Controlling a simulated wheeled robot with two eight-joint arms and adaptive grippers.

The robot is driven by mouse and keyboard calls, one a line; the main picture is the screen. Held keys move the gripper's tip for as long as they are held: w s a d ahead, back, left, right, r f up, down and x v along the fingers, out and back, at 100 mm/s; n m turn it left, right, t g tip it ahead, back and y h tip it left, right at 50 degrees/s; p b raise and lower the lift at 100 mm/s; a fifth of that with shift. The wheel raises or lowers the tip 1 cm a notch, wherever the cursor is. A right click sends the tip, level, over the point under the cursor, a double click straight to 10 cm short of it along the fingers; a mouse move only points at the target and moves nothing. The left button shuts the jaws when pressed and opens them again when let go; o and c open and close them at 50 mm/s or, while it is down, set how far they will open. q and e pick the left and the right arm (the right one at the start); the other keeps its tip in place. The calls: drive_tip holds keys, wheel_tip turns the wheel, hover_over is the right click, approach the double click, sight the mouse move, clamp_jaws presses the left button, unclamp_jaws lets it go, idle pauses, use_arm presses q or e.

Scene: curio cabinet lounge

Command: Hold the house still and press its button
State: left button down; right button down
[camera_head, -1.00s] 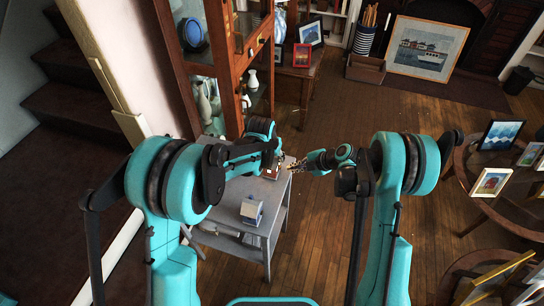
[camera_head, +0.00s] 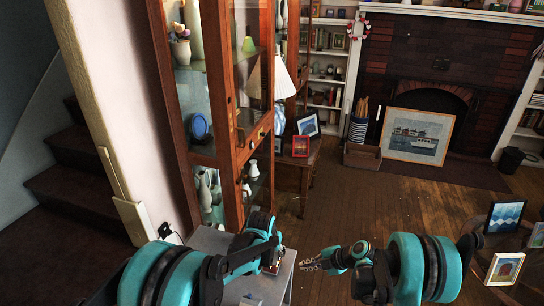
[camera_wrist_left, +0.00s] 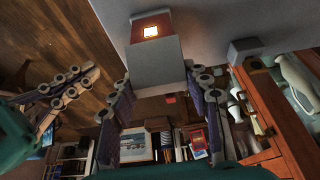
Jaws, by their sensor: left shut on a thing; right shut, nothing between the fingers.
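The house (camera_head: 275,267) shows as a small red and white block on the grey table, partly hidden by my left gripper (camera_head: 268,256). In the left wrist view the house (camera_wrist_left: 157,60) is a pale block with a reddish face and a bright lit square. My left gripper (camera_wrist_left: 160,100) is shut on it, one finger along each side. My right gripper (camera_head: 308,264) is shut and empty, to the right of the house and apart from it. It also shows at the left of the left wrist view (camera_wrist_left: 62,90). I cannot make out the button for certain.
The grey table (camera_head: 205,240) stands beside a wooden glass cabinet (camera_head: 228,120). A round table with picture frames (camera_head: 505,268) stands at the right. Open wooden floor (camera_head: 350,215) lies beyond my right gripper.

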use_arm(q)
drive_tip(key=c, duration=0.7)
unclamp_jaws()
drive_tip(key=shift+r, duration=0.1)
